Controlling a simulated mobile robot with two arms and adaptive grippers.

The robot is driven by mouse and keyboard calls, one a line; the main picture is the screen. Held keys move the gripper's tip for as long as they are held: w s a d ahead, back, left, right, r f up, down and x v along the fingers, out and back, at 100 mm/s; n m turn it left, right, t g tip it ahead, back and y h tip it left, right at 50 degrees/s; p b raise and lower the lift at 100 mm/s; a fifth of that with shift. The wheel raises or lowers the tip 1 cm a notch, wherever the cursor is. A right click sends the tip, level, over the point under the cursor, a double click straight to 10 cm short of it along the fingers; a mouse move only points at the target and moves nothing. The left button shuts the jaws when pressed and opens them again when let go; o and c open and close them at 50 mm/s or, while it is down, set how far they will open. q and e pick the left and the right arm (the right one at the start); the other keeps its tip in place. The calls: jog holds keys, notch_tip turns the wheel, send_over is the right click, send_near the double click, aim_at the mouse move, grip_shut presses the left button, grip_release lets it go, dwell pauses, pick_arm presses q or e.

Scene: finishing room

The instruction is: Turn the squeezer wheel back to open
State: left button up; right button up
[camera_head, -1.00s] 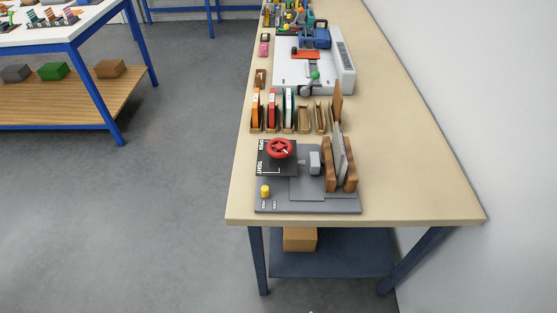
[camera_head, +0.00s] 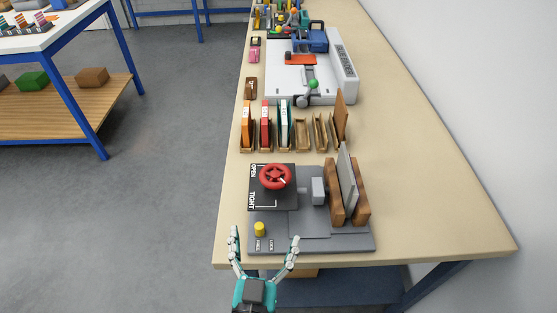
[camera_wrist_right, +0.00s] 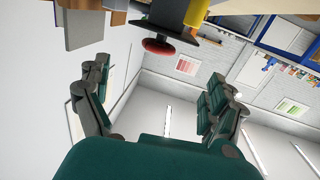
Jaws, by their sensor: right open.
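The squeezer's red wheel (camera_head: 275,176) sits on a black plate (camera_head: 259,200) marked OPEN and TIGHT. A white pointer on it points to the lower right. The squeezer's grey base (camera_head: 330,242) lies near the table's front edge and carries a yellow knob (camera_head: 260,229) by the words FREE and LOCK. At right, brown blocks (camera_head: 362,205) stand beside an upright grey plate (camera_head: 347,178). My right gripper (camera_head: 264,236) is open and empty, in front of the base, apart from the wheel. In the right wrist view, the red wheel (camera_wrist_right: 172,47) shows beyond the open fingers (camera_wrist_right: 158,98). My left gripper is out of view.
Several upright coloured folders (camera_head: 265,125) in wooden holders stand behind the squeezer. A white machine (camera_head: 318,80) with a green knob is farther back. The table's right side (camera_head: 425,190) is clear, with a white wall beyond. Another table stands at far left.

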aim_at(277, 164)
jog(key=w, duration=0.5)
jog(key=w+d+p, duration=0.1)
jog(key=w, duration=0.4)
jog(key=w+d, duration=0.1)
jog(key=w, duration=0.5)
jog(key=shift+w+d+r, duration=0.1)
jog(key=shift+d+r, duration=0.05)
jog(key=shift+r, duration=0.1)
